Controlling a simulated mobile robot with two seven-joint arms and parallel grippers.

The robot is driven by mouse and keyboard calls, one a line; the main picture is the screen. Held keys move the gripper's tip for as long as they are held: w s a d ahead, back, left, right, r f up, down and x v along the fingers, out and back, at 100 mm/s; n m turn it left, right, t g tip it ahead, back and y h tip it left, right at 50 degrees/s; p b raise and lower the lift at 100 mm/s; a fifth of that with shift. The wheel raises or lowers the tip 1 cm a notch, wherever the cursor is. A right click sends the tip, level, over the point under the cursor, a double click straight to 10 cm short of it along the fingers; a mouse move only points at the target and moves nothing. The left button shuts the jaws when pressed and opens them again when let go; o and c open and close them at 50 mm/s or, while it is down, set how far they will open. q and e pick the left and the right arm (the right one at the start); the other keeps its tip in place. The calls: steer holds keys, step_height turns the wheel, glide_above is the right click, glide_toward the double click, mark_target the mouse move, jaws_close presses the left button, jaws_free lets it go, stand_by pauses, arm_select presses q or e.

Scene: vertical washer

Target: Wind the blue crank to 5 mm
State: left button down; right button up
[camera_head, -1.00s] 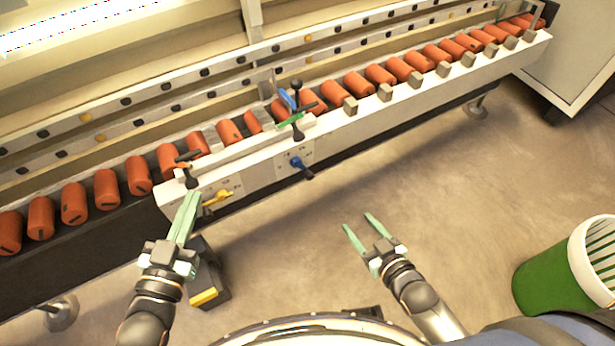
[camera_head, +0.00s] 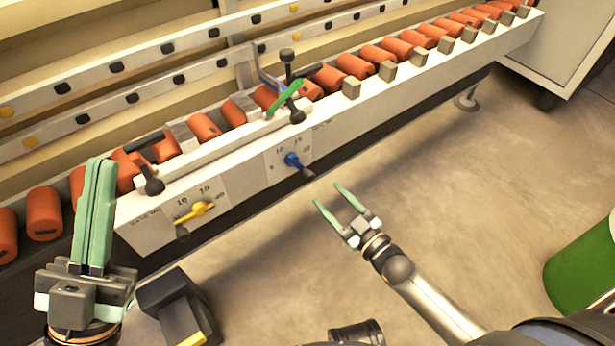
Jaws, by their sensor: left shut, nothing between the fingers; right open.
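The blue crank (camera_head: 294,160) sits on the front face of the washer's white rail, over a dial plate (camera_head: 276,163) with printed numbers such as 10 and 15. Its dark handle points down and to the right. The exact setting cannot be read. My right gripper (camera_head: 336,196) is open and empty, below and to the right of the blue crank, apart from it. My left gripper (camera_head: 98,165) is shut and empty, at the left in front of the rollers, left of the yellow crank.
A yellow crank (camera_head: 196,211) with its own dial is left of the blue one. Black-knobbed levers (camera_head: 288,57) and a green handle (camera_head: 285,98) stand above the rail. Orange rollers (camera_head: 203,127) line the machine. A green bin (camera_head: 585,265) stands at the right. Floor (camera_head: 440,180) is open.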

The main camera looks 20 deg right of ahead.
mark_target(312, 179)
steer(key=b+x, duration=0.2)
steer(key=x, duration=0.6)
steer(key=shift+f+b, duration=0.2)
steer(key=shift+b, duration=0.2)
arm_select(q)
steer(key=shift+w+d+f, duration=0.1)
steer(key=shift+d+f, duration=0.05)
steer(key=shift+f, duration=0.9)
steer(key=shift+w+d+f, duration=0.1)
steer(key=shift+f, duration=0.95)
arm_select(e)
steer(key=shift+w+a+r, duration=0.1)
steer(key=shift+w+a, duration=0.1)
steer(key=shift+w, duration=0.4)
steer(key=shift+c, duration=0.2)
jaws_close()
